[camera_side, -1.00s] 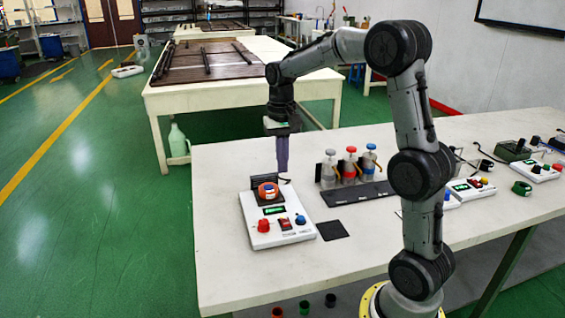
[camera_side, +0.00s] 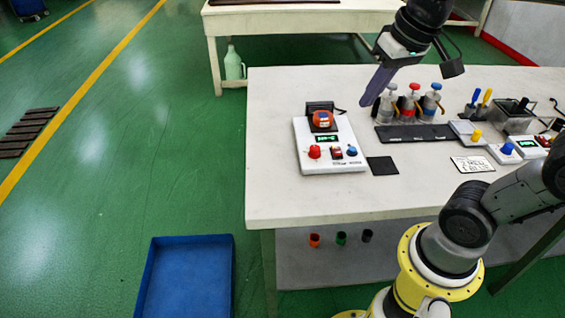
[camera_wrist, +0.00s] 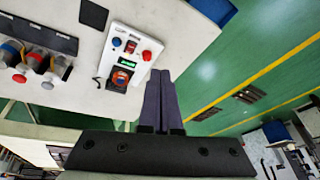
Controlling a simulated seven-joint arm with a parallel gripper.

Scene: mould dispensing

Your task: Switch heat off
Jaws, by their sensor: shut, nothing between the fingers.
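The white heater box (camera_side: 306,138) stands on the table. Its front has a red knob (camera_side: 314,152), a small red switch (camera_side: 337,153) and a blue knob (camera_side: 351,150), below a lit green display (camera_side: 327,138). An orange round mould (camera_side: 322,119) sits on its back part. My gripper (camera_side: 365,103) is shut and empty, in the air beside the box toward the bottles. In the wrist view, my gripper (camera_wrist: 158,74) points past the box, near its red knob (camera_wrist: 147,55); the switch (camera_wrist: 130,47) and blue knob (camera_wrist: 116,42) are unobstructed.
Several capped bottles (camera_side: 412,107) stand behind a dark strip (camera_side: 415,134). A black pad (camera_side: 382,166) lies right of the box. Other devices (camera_side: 505,153) and a label card (camera_side: 472,164) are farther right. The table front is clear. A blue bin (camera_side: 187,275) is on the floor.

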